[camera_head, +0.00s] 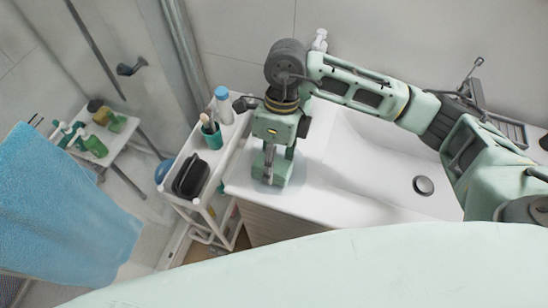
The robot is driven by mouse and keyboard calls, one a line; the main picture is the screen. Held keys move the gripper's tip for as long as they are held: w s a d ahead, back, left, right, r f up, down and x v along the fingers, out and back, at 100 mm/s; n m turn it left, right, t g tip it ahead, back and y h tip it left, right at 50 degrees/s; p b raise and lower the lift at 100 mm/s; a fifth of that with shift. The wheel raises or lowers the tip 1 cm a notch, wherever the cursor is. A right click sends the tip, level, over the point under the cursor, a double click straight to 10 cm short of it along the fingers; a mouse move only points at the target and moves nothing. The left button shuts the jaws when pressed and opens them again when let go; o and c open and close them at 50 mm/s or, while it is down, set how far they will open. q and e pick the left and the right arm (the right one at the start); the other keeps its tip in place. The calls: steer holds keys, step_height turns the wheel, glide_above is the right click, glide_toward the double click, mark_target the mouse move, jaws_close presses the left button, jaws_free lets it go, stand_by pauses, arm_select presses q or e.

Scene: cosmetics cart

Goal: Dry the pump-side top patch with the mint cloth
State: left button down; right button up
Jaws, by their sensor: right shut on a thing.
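My right gripper (270,160) reaches down from above at the left front corner of the white washbasin top (315,200). It is shut on the mint cloth (284,172), which looks like a small folded pad. The cloth is at the surface of the top; I cannot tell how firmly it presses. A faint greyish patch (262,189) shows around the cloth's lower edge, partly hidden by cloth and gripper. A small white object (320,40), perhaps a pump, stands behind my right arm. My left gripper is not in view.
A white cart (232,136) stands left of the washbasin, with a black case (191,177), a teal cup (211,136) and a blue-capped bottle (223,106). A blue towel (65,215) hangs at the left. A stool (124,133) holds several green bottles. The basin is clear around its drain (423,185).

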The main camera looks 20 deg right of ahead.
mark_target(283, 149)
steer(key=shift+f+b, duration=0.45)
steer(key=shift+b, duration=0.05)
stand_by(0.6)
steer(key=shift+w, duration=0.1)
steer(key=shift+w+d+b, duration=0.5)
steer(key=shift+w, duration=0.2)
steer(key=shift+w+d+b, duration=0.5)
steer(key=shift+w, duration=0.2)
steer(key=shift+w+d, duration=0.25)
steer(key=shift+w, duration=0.1)
steer(key=shift+w+d+f+b, duration=0.1)
steer(key=shift+w+d+b, duration=0.4)
steer(key=shift+w+b, duration=0.15)
steer(key=shift+w+d+b, duration=0.45)
steer(key=shift+w+b, duration=0.1)
steer(key=shift+w, duration=0.2)
steer(key=shift+w+d, duration=0.2)
steer(key=shift+w, duration=0.1)
